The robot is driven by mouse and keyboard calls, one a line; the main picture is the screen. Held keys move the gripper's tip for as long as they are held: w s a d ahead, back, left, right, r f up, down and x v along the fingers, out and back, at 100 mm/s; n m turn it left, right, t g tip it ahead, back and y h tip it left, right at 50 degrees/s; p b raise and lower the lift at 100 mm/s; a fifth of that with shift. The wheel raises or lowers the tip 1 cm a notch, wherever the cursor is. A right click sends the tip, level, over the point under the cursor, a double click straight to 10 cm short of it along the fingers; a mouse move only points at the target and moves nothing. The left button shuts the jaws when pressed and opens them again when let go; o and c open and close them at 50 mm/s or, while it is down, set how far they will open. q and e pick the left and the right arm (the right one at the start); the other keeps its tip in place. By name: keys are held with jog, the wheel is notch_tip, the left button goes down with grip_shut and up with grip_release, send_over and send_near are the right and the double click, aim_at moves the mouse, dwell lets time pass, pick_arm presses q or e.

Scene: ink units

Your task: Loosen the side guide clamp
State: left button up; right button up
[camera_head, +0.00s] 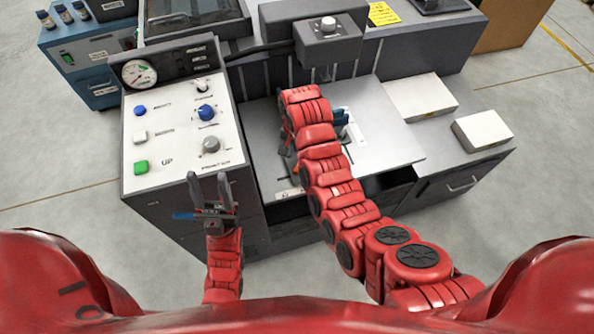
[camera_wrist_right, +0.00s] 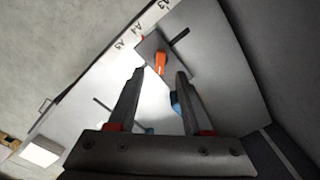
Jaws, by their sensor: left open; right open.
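In the right wrist view an orange lever-like piece (camera_wrist_right: 161,63) sits on a dark grey plate (camera_wrist_right: 148,48) on the pale tray surface; it looks like the side guide clamp. My right gripper (camera_wrist_right: 160,73) is open, and the piece shows between and beyond its fingertips. I cannot tell whether they touch it. A blue part (camera_wrist_right: 175,98) shows partly behind the right finger. My left gripper (camera_head: 208,182) is open and empty, in front of the control panel (camera_head: 172,165).
The panel carries blue, white and green buttons, knobs and a gauge (camera_head: 139,73). Paper stacks (camera_head: 420,97) and (camera_head: 483,130) lie right of the tray (camera_head: 385,150). A camera-like block with a knob (camera_head: 330,40) overhangs behind the right arm. The floor in front is clear.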

aim_at(297, 168)
jog(key=shift+f+p, duration=0.5)
jog(key=shift+f, duration=2.7)
jog(key=shift+c, duration=0.2)
grip_shut()
